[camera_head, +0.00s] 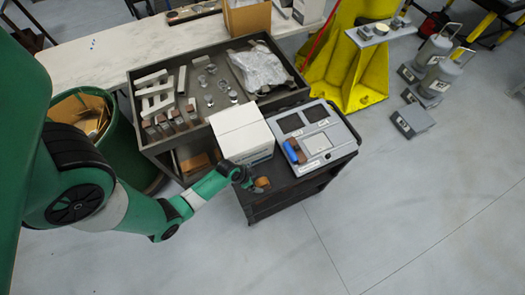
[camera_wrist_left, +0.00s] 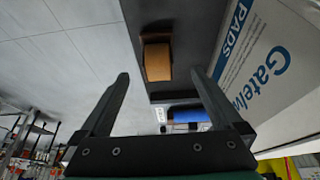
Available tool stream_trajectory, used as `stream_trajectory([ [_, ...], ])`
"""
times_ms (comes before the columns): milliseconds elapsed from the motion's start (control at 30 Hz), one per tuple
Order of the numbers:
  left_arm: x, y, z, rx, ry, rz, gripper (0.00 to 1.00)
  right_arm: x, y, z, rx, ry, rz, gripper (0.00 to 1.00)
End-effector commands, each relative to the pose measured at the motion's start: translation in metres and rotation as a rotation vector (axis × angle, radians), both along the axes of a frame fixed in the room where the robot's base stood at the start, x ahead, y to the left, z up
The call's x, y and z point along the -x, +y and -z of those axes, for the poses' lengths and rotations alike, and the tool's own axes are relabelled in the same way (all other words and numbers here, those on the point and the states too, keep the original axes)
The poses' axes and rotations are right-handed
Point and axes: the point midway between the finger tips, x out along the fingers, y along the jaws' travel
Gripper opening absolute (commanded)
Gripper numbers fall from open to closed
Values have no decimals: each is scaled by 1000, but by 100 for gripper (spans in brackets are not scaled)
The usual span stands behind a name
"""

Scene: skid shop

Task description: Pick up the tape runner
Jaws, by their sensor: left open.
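An orange-brown block-like thing that looks like the tape runner (camera_head: 262,184) lies on the dark top of the small cart, near its front left corner. In the left wrist view the tape runner (camera_wrist_left: 157,61) shows between and beyond the fingertips, with a darker brown end. My left gripper (camera_head: 249,182) is right beside it in the head view. In the wrist view the left gripper (camera_wrist_left: 159,76) is open with nothing held between its fingers. I cannot tell the exact gap to the tape runner. My right gripper is not in view.
A white box (camera_head: 241,132) stands close to the tape runner; its printed side (camera_wrist_left: 262,70) is near one finger. A grey device (camera_head: 318,140) with a blue thing (camera_head: 293,151) on it sits on the cart (camera_head: 290,199). The floor in front is clear.

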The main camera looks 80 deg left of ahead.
Motion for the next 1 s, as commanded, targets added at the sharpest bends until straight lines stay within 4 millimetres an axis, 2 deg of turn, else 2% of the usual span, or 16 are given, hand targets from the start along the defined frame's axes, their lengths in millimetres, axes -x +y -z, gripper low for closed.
stream_trajectory([
  [33,-4,0,20,0,0,1,100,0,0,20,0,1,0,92],
  [133,-11,1,33,1,1,1,100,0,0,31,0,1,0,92],
  [367,-17,2,37,0,-1,0,100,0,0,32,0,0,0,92],
  [700,-42,4,79,1,1,0,100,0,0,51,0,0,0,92],
  [967,-43,4,80,0,-1,0,100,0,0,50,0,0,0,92],
  [1000,-43,4,79,0,0,0,93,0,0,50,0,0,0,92],
])
